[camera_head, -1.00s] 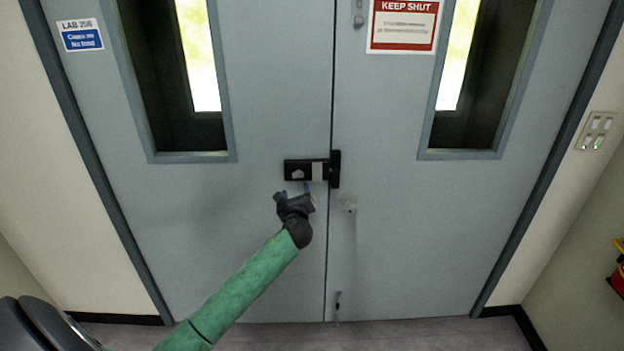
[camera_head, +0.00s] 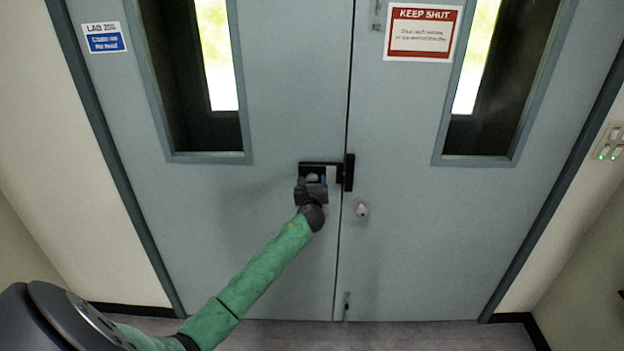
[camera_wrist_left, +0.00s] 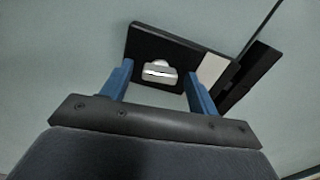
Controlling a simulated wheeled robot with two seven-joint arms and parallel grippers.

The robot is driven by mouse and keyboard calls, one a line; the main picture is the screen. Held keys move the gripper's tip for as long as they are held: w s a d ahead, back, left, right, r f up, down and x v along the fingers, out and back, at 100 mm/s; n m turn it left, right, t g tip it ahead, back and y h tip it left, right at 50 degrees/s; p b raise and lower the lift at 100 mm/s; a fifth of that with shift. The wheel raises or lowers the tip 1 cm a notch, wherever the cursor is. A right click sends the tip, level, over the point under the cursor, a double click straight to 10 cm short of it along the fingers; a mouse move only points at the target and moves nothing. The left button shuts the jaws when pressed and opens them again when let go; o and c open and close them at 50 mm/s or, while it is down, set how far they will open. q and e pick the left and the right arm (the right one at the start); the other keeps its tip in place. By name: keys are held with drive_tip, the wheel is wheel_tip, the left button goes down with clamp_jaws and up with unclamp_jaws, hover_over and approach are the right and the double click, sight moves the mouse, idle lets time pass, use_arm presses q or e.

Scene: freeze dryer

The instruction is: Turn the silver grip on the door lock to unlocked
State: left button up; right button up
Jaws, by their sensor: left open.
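The door lock (camera_head: 337,173) is a black box on the left door leaf beside the seam, with a black keeper across the seam. It also shows in the left wrist view (camera_wrist_left: 150,44), with a pale plate at its right. The silver grip (camera_wrist_left: 159,70) sits on the lock's face; in the head view my gripper partly covers it. My left gripper (camera_head: 313,180) is at the lock. In the wrist view its two blue fingers (camera_wrist_left: 158,88) are open, one on each side of the silver grip, with gaps visible. My right gripper is not in view.
The grey double doors (camera_head: 280,240) are closed, with tall windows. A red and white sign (camera_head: 422,32) is on the right leaf and a blue and white lab sign (camera_head: 104,37) is at the left. A small pale knob (camera_head: 362,209) is right of the seam. Switches (camera_head: 609,143) are on the right wall.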

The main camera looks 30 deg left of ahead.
use_arm(q)
drive_tip(key=shift+w+a, duration=0.1)
drive_tip(key=shift+w, duration=0.1)
drive_tip(key=c, duration=1)
